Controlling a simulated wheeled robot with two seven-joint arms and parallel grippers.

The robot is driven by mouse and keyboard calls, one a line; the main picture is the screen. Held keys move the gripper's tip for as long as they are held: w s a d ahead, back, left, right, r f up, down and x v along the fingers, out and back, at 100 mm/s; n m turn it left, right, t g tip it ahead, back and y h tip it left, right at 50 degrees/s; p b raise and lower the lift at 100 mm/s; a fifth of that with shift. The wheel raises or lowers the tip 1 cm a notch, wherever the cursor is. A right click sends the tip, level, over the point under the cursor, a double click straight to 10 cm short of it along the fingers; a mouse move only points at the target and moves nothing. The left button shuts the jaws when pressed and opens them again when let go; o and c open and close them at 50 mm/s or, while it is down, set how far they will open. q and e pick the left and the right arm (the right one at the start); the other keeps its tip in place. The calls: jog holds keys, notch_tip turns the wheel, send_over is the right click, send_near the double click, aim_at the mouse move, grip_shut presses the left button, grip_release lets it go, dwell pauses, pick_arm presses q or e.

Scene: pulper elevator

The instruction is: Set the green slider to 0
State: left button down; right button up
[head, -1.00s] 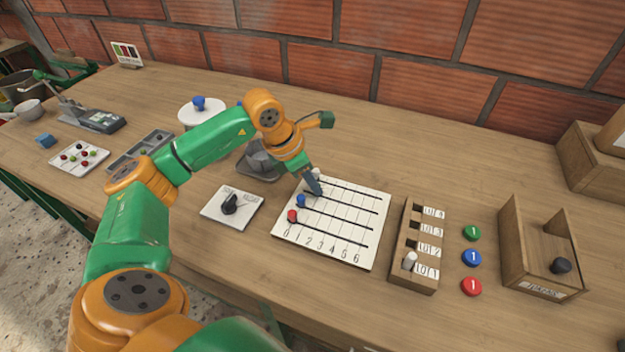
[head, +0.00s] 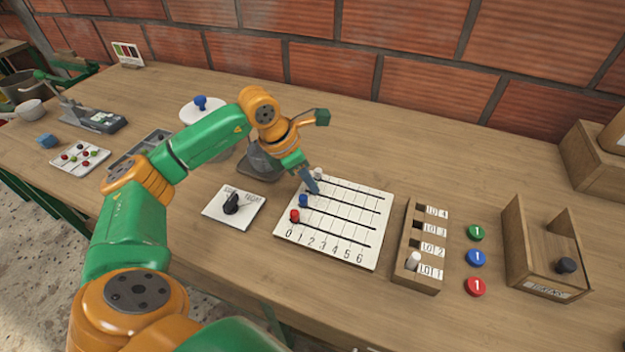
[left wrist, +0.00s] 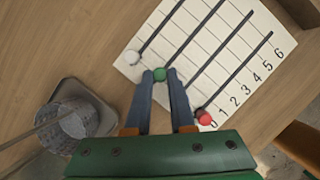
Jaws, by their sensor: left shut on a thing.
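The white slider board (head: 375,222) lies flat on the table, with several dark tracks and numbers 0 to 6 along its near edge. My left gripper (head: 313,190) is over its left side, shut on the green slider knob (left wrist: 159,75), which shows between the fingertips in the left wrist view. The green knob is at the low end of its track, about in line with the white knob (head: 317,174) and the red knob (head: 294,215). The blue knob (head: 303,200) shows in the head view. My gripper hides the green knob in the head view. My right gripper is out of view.
A dial plate (head: 250,208) lies left of the board. A wooden lot rack (head: 415,280) and several round buttons (head: 475,257) are on its right. A metal cup (left wrist: 75,123) on a grey base is close to my left gripper.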

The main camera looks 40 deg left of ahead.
pick_arm(q)
jog(key=shift+a+r, duration=0.15)
jog(key=shift+a, duration=0.35)
jog(key=c, duration=1)
grip_release()
jog(key=shift+c, duration=0.2)
jog(key=shift+o, duration=1.4)
jog(key=shift+a, duration=0.1)
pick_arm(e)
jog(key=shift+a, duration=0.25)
pick_arm(q)
jog(key=shift+s+r, duration=0.1)
jog(key=shift+r, duration=0.1)
jog(key=v, duration=0.6)
jog(key=shift+r, duration=0.2)
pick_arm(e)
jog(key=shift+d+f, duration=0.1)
pick_arm(q)
jog(key=shift+s+a, duration=0.1)
jog(key=shift+s, duration=0.05)
